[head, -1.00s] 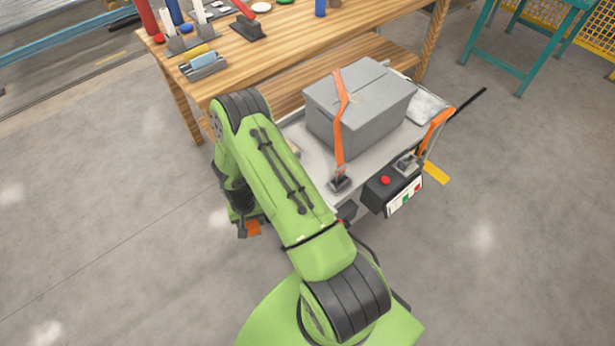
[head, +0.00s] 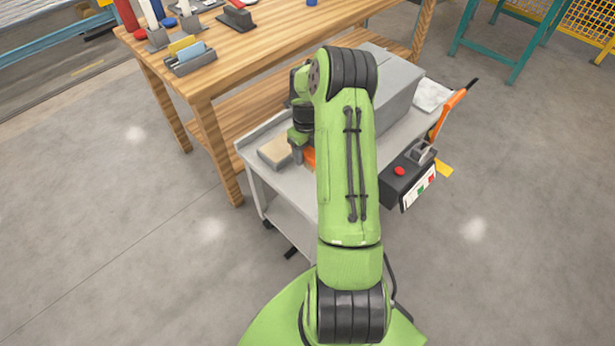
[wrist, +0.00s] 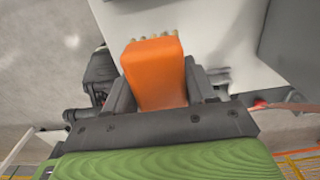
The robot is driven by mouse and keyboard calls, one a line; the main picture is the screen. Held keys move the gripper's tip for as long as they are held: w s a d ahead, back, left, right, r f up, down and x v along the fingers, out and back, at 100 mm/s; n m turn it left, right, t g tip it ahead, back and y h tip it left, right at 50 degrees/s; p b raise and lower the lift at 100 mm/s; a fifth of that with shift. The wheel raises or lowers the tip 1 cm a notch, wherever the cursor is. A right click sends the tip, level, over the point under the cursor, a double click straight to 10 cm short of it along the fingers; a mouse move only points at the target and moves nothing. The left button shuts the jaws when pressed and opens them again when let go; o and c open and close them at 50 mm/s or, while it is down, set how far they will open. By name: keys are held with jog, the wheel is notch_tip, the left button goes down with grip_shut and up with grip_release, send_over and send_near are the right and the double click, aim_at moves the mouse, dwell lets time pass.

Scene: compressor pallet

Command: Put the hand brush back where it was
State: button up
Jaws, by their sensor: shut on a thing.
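The hand brush is orange. In the wrist view the hand brush (wrist: 153,75) sits between the two dark fingers of my gripper (wrist: 160,92), which is shut on it; pale bristle tips show at its far end. In the head view only a small orange part of the brush (head: 310,157) shows beside my arm. My gripper (head: 302,145) is mostly hidden behind the arm, over the left part of the grey cart (head: 255,147). I cannot tell whether the brush touches the cart top.
A beige block (head: 274,152) lies on the cart's left end, close to my gripper. A large grey box (head: 397,95) stands on the cart, partly behind my arm. A black control box (head: 405,180) hangs at the cart's right. A wooden workbench (head: 240,50) with tools stands behind.

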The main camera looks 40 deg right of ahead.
aim_at(306, 176)
notch_tip(306, 176, down, 9)
jog(key=shift+r+b, duration=0.2)
jog(key=shift+b, duration=1)
jog(key=shift+r, duration=0.1)
jog(key=o, duration=1.2)
